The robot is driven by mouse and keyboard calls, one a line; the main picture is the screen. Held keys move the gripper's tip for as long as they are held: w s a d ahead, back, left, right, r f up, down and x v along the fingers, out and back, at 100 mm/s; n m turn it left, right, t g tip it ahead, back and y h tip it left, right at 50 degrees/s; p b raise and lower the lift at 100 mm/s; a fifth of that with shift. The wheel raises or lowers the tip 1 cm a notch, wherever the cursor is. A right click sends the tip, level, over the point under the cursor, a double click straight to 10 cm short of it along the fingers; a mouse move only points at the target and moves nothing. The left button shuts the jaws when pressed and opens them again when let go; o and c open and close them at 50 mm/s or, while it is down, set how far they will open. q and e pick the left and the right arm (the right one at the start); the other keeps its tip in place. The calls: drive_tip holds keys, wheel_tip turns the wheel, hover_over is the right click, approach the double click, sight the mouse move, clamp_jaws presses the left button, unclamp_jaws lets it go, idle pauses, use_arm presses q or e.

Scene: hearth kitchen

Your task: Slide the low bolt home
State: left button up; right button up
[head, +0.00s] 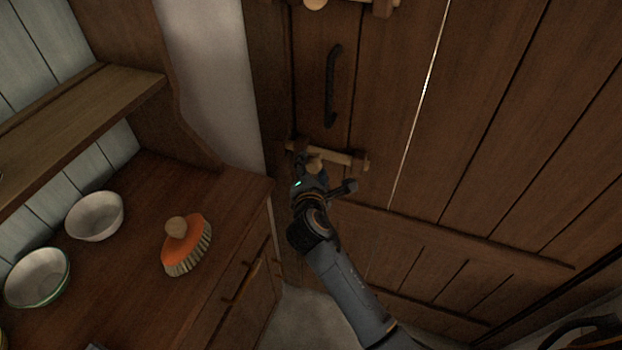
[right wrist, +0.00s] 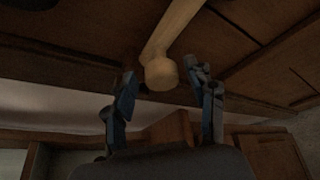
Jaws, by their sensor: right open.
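The low bolt (head: 340,157) is a pale wooden bar lying across the plank door below its black handle, with brackets at both ends. Its round knob (head: 315,165) is at the bar's left part, partly covered by my right gripper (head: 325,174). In the right wrist view the knob (right wrist: 161,74) hangs from the bar (right wrist: 176,28) between the tips of my right gripper (right wrist: 160,71). The fingers are open on either side of it, with gaps showing. My left gripper is not in view.
A black handle (head: 333,85) is on the door above the bolt, and another wooden knob (head: 315,4) shows at the top edge. At left, a wooden dresser (head: 135,235) holds an orange brush (head: 192,240) and white bowls (head: 95,216).

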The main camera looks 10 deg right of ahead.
drive_tip(key=v, duration=1)
drive_tip(key=shift+s+a, duration=0.25)
drive_tip(key=shift+s, duration=0.1)
drive_tip(key=shift+r, duration=0.1)
wheel_tip(320, 180, down, 21)
drive_tip(key=s+a+m+g+y, duration=0.1)
drive_tip(key=s+m+g+y, duration=0.1)
drive_tip(key=s+m+g, duration=0.15)
drive_tip(key=s+d+f+m+g+y, duration=0.15)
drive_tip(key=s+f, duration=0.25)
drive_tip(key=f, duration=0.4)
drive_tip(key=s+d+f+m+g, duration=0.1)
drive_tip(key=s+f+m+g, duration=0.15)
drive_tip(key=s+f, duration=0.4)
drive_tip(key=s+d+f+m+g, duration=0.2)
drive_tip(key=s+d+f+m, duration=0.2)
drive_tip(key=s, duration=0.5)
drive_tip(key=s+d+f+m+g, duration=0.2)
drive_tip(key=s+d+f+m, duration=0.2)
drive_tip(key=s+f, duration=0.5)
drive_tip(key=s+d+f+m+g, duration=0.2)
drive_tip(key=s+d+f+m, duration=0.2)
drive_tip(key=s, duration=0.6)
wheel_tip(320, 180, down, 3)
drive_tip(key=shift+s+r+m, duration=0.25)
drive_tip(key=shift+s+m, duration=0.1)
drive_tip(key=shift+m, duration=0.5)
drive_tip(key=shift+a+b, duration=0.1)
drive_tip(key=shift+b, duration=0.2)
